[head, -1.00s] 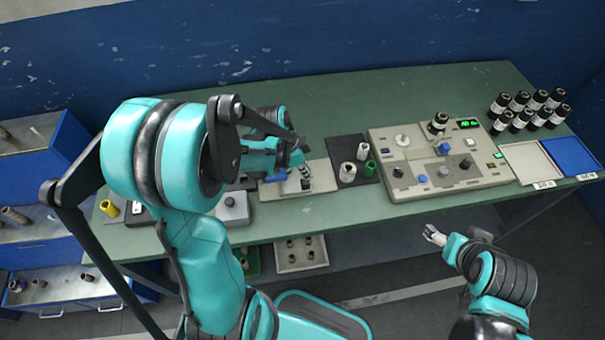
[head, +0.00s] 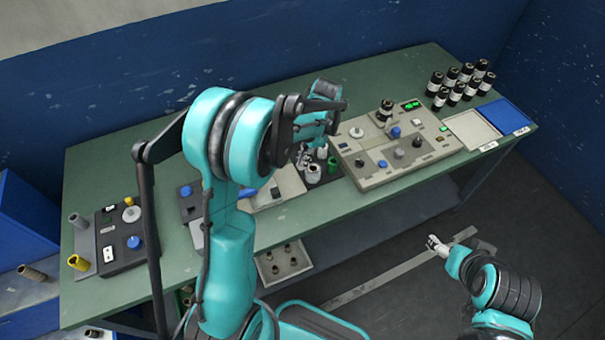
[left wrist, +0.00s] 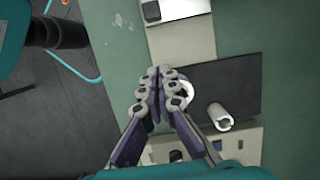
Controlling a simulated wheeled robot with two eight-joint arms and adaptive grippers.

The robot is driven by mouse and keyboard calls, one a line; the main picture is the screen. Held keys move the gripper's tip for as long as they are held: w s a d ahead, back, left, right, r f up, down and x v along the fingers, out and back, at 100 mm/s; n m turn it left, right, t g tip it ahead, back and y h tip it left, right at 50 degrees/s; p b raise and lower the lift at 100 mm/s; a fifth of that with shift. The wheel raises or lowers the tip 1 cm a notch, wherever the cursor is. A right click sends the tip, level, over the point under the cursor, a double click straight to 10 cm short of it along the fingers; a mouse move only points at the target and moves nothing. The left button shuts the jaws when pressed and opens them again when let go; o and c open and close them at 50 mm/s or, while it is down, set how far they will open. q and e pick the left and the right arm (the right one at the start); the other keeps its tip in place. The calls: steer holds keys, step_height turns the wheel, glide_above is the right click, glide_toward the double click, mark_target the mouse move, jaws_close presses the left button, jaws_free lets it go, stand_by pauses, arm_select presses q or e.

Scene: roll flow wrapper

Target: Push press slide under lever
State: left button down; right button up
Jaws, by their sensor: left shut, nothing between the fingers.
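A pale press plate (head: 287,188) lies mid-table, with a blue part (head: 249,193) at its left end. My left arm hides much of it, and I cannot make out the slide and lever separately. In the left wrist view a pale plate (left wrist: 181,38) with a metallic part lies at the top. My left gripper (head: 306,157) is shut and empty over the dark mat beside the plate. It shows in the left wrist view (left wrist: 162,75) over the mat's left edge, close to a white ring. My right gripper (head: 433,242) hangs off the table's front; its jaws are too small to judge.
The dark mat (left wrist: 235,88) holds a white tube (left wrist: 220,117) and a green tube (head: 332,165). A control panel (head: 370,170) with knobs stands to its right. Several black bottles (head: 460,82), a pale tray (head: 472,131) and a blue tray (head: 505,116) are far right. The front table strip is bare.

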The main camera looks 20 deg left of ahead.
mark_target(271, 192)
arm_select(q)
steer(key=b+x, duration=0.2)
steer(key=x, duration=0.7)
steer(key=shift+b, duration=0.4)
steer(key=shift+s+a+b, duration=0.3)
steer(key=shift+s+a, duration=0.8)
steer(key=shift+s, duration=0.1)
steer(key=shift+s+a, duration=0.25)
steer(key=shift+s, duration=0.05)
steer(key=s+a, duration=0.3)
steer(key=shift+s, duration=0.35)
steer(key=shift+w, duration=0.1)
